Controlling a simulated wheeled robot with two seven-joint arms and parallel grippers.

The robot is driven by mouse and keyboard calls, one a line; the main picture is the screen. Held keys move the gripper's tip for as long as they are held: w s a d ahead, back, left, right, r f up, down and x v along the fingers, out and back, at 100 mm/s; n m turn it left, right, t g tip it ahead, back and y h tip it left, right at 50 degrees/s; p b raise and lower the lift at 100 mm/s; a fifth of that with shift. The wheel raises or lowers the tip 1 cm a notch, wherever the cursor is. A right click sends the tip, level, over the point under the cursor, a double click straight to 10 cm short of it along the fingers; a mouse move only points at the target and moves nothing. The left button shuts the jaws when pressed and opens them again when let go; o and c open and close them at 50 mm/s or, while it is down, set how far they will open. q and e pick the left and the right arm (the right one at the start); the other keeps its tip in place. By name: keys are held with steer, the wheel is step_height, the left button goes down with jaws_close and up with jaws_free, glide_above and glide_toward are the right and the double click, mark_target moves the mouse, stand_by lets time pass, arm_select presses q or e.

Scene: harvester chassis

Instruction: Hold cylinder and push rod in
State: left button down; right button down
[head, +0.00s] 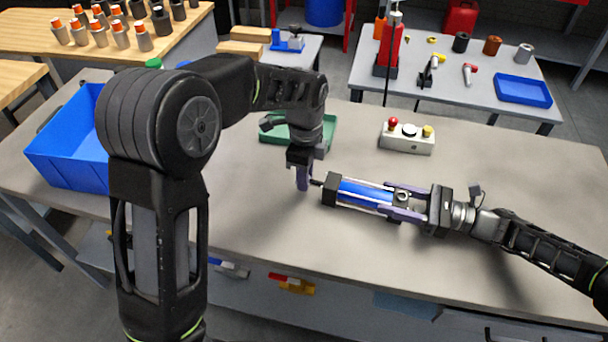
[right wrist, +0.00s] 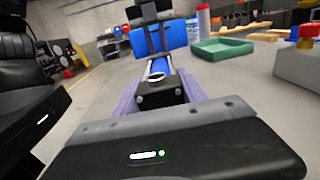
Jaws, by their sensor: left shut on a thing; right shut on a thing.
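A blue cylinder (head: 364,192) with black end blocks lies level just above or on the grey workbench, in the middle of the head view. My right gripper (head: 398,200) is shut on its right end, one purple finger along each side. In the right wrist view the cylinder (right wrist: 158,72) points away from the camera between the purple fingers (right wrist: 158,95). The short rod (head: 317,183) sticks out of the cylinder's left end block. The exact contact is too small to tell.
A green tray (head: 328,130) lies behind my left gripper. A control box (head: 406,138) with red and yellow buttons stands behind the cylinder. A blue bin (head: 65,150) stands at the left. The workbench front (head: 420,275) is clear.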

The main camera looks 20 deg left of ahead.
mark_target(318, 182)
arm_select(q)
steer(key=shift+d, duration=1.05)
stand_by(0.4)
steer(key=shift+d, duration=0.45)
stand_by(0.4)
steer(key=c, duration=1.2)
jaws_free()
